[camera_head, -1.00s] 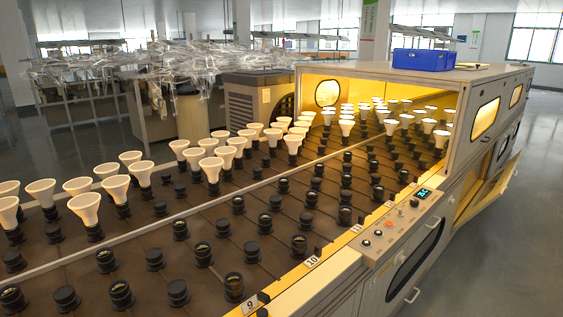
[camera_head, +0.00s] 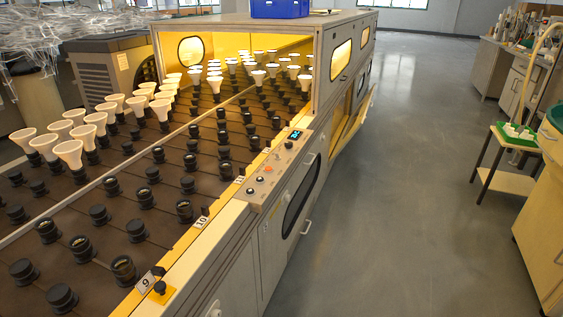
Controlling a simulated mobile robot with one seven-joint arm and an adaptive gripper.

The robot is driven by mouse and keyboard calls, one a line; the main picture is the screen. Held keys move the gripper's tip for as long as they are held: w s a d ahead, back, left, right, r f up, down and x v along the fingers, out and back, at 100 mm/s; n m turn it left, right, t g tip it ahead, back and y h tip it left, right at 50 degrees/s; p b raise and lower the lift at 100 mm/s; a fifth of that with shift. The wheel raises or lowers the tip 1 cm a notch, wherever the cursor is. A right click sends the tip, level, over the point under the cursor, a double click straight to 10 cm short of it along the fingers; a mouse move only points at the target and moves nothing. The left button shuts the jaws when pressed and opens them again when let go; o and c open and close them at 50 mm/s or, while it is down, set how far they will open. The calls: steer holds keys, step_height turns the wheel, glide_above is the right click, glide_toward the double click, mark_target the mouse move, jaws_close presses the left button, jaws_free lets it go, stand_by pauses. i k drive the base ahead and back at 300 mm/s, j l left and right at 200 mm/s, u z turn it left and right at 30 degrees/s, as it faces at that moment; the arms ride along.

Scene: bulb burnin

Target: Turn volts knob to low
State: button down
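The burn-in machine's control panel (camera_head: 272,172) sits on the right edge of the socket bed, near the middle of the head view. It carries a small lit display (camera_head: 295,134), a dark knob (camera_head: 289,145) just below it, an orange-red button (camera_head: 267,169) and several small round controls towards the near end. The labels are too small to read, so I cannot tell which control is the volts knob or where it points. My gripper is not in view.
The socket bed (camera_head: 115,205) holds white bulbs and many empty black sockets. A blue crate (camera_head: 281,8) stands on the machine's hood. Open grey floor (camera_head: 400,160) lies right of the machine. A small side table (camera_head: 503,180) and cabinets stand at the far right.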

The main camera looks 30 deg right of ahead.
mark_target(287, 144)
steer(key=i+l+z, duration=0.2)
steer(key=l, duration=0.3)
steer(key=i+l+z, duration=0.2)
steer(key=i+l, duration=0.15)
steer(key=l, duration=0.15)
steer(key=i+l+z, duration=0.2)
steer(key=i+l, duration=0.15)
steer(key=i, duration=0.95)
